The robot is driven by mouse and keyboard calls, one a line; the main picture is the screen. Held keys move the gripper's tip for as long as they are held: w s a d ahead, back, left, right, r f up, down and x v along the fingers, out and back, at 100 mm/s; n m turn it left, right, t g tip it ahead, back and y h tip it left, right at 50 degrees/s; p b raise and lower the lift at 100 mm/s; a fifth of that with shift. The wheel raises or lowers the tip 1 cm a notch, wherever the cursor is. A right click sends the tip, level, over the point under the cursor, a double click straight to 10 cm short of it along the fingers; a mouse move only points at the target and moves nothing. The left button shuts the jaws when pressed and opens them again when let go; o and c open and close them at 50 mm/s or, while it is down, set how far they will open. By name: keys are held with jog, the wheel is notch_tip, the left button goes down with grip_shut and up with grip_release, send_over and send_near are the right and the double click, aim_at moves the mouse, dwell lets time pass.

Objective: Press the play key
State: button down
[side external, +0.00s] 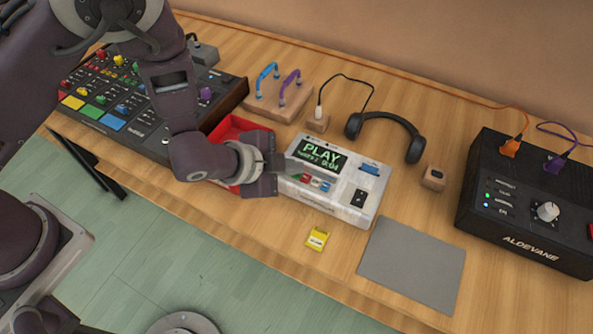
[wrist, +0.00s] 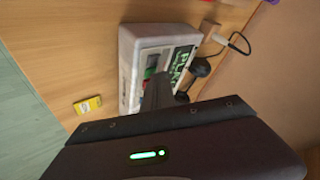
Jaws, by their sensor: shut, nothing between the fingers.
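The white player (side external: 332,208) lies on the wooden table in the middle of the side view. Its dark screen (side external: 318,154) shows PLAY in green letters. A row of small keys (side external: 316,182), red, white and blue, sits below the screen. The player also shows in the wrist view (wrist: 128,75), with a green key (wrist: 150,73) beside my fingers. My gripper (side external: 287,163) is shut and empty at the left end of the player, close to the keys. In the wrist view the gripper (wrist: 160,88) hides part of the player's face. I cannot tell whether it touches a key.
A red tray (side external: 237,126) is behind my gripper. A yellow cartridge (side external: 317,239) and a grey mat (side external: 412,264) lie in front. Headphones (side external: 414,148) lie behind the player. A black amplifier (side external: 525,205) stands right, a pad mixer (side external: 135,120) left. The table's front edge is near.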

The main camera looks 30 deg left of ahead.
notch_tip(320, 180, up, 7)
jog(key=shift+f, duration=0.2)
dwell(0.3)
